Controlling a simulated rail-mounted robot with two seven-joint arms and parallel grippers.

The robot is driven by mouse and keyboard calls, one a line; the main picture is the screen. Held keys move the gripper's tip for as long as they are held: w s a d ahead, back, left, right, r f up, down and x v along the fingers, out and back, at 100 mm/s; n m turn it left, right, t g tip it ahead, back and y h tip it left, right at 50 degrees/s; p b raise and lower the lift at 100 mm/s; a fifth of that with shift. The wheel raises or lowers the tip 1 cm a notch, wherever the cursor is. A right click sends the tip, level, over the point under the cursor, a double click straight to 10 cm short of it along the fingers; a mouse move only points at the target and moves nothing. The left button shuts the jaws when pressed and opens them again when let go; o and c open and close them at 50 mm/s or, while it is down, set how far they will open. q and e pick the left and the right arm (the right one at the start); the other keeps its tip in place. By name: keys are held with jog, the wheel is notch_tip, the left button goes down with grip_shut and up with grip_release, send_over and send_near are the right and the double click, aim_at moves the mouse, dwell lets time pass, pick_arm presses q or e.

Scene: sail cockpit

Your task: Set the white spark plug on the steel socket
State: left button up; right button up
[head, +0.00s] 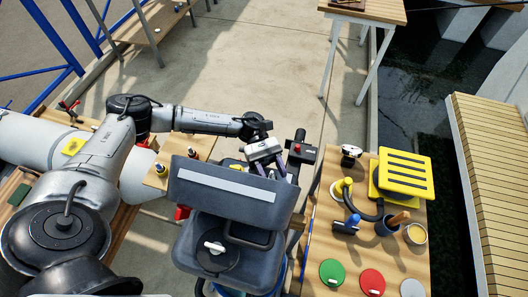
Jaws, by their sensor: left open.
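My left gripper (270,171) is open, just behind the raised grey lid (225,196) near the middle of the head view. Its fingers point down, and the lid's edge partly hides what lies below them. I cannot tell that anything is between the fingers. I cannot make out the white spark plug or the steel socket for certain; they are hidden or too small to tell. Small dark and yellow pieces (161,169) stand on a wooden board left of the lid. My right gripper is not in view.
Right of the lid, a wooden bench holds a yellow slatted block (404,172), a green disc (332,272), a red disc (372,281) and a blue-handled tool (352,221). A black device with a red button (301,150) stands close right of my left gripper.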

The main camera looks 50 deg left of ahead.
pick_arm(q)
jog(key=b+v, duration=0.1)
jog(key=v, duration=0.9)
jog(key=shift+a, duration=0.25)
